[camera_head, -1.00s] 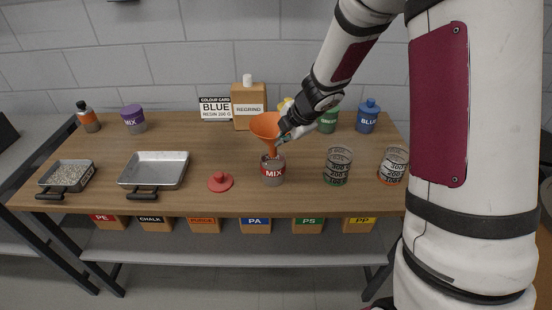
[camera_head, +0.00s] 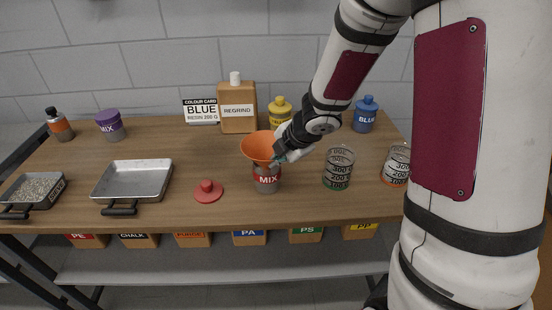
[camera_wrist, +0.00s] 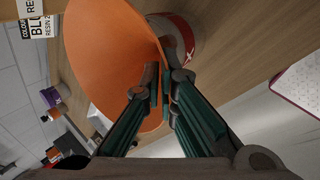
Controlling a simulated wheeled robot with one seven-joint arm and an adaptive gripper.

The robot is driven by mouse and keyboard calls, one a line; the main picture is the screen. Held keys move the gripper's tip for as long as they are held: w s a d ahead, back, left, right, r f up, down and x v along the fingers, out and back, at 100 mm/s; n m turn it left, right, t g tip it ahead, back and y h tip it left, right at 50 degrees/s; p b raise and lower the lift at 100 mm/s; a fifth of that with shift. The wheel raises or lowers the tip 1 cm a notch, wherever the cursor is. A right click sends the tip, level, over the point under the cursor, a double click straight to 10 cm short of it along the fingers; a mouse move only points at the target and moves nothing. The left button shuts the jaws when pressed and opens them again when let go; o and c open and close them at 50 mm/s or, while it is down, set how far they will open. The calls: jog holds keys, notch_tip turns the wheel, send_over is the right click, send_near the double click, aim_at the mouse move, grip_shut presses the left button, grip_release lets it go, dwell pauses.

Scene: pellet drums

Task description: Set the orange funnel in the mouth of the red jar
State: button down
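The orange funnel (camera_head: 261,147) is over the red jar (camera_head: 267,180), a grey jar with a red MIX band. The cone sits right at the jar's top, roughly upright, and its spout is out of sight, seemingly inside the mouth. My gripper (camera_head: 281,157) is at the funnel's right side. In the wrist view, my gripper's fingers (camera_wrist: 163,88) are closed about the edge of the funnel (camera_wrist: 110,60). The jar (camera_wrist: 183,40) shows partly behind the funnel there; its mouth is hidden.
A red lid (camera_head: 208,192) lies left of the jar. Two clear measuring cups (camera_head: 338,168) (camera_head: 396,165) stand to the right. An empty metal tray (camera_head: 133,181) and a pellet tray (camera_head: 33,189) are at left. Bottles and a REGRIND container (camera_head: 238,107) stand behind.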

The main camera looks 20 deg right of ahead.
jog(key=shift+f+b, duration=0.55)
jog(key=shift+b, duration=0.15)
jog(key=c, duration=1.8)
grip_release()
jog(key=shift+r, duration=0.1)
